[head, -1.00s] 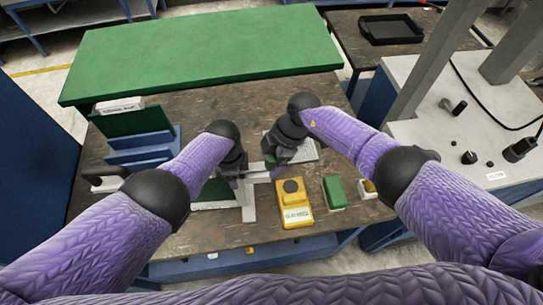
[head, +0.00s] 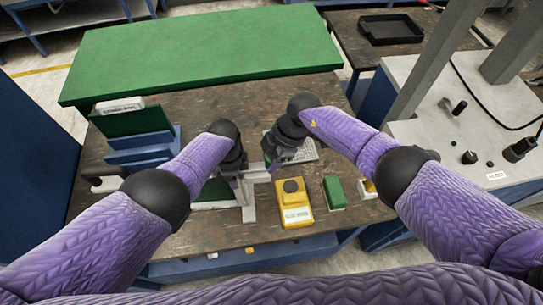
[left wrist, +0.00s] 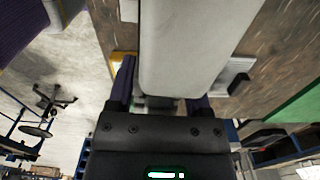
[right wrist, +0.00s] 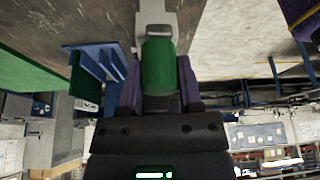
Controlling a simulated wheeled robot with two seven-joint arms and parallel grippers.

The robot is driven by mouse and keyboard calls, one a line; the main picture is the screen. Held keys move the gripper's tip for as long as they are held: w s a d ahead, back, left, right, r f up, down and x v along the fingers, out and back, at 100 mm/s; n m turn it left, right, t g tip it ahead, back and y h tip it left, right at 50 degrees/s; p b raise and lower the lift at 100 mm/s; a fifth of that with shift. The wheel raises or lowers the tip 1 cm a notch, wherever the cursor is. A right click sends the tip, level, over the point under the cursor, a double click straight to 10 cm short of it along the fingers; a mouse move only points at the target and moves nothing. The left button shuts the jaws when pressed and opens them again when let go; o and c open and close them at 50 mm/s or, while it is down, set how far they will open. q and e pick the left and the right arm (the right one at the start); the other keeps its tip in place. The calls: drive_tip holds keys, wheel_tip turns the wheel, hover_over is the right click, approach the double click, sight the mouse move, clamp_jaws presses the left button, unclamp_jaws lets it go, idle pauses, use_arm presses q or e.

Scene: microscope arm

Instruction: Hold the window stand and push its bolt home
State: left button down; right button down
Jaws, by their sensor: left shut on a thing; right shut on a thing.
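The window stand is a light grey metal piece (head: 248,205) on the brown bench in the head view. Its smooth grey post (left wrist: 190,50) fills the top of the left wrist view. My left gripper (head: 238,178) is shut on the stand. My right gripper (head: 270,165), just right of it, is shut on the bolt's green handle (right wrist: 158,65). In the right wrist view the handle lies between my fingers, with a grey part (right wrist: 155,15) beyond it. The arms hide much of the stand, and how deep the bolt sits is hidden.
A yellow box (head: 292,215), a green block (head: 334,192) and a small white item stand right of the stand. A blue rack (head: 142,155) is at the left. The bench's back middle is clear.

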drive_tip(key=shift+a, duration=0.15)
idle(0.5)
drive_tip(key=shift+a, duration=1.25)
drive_tip(key=shift+c, duration=1.3)
unclamp_jaws()
drive_tip(key=shift+d+r, duration=0.1)
drive_tip(key=shift+r, duration=0.05)
drive_tip(key=v, duration=1.1)
drive_tip(key=shift+r, duration=0.35)
drive_tip(key=shift+d, duration=0.15)
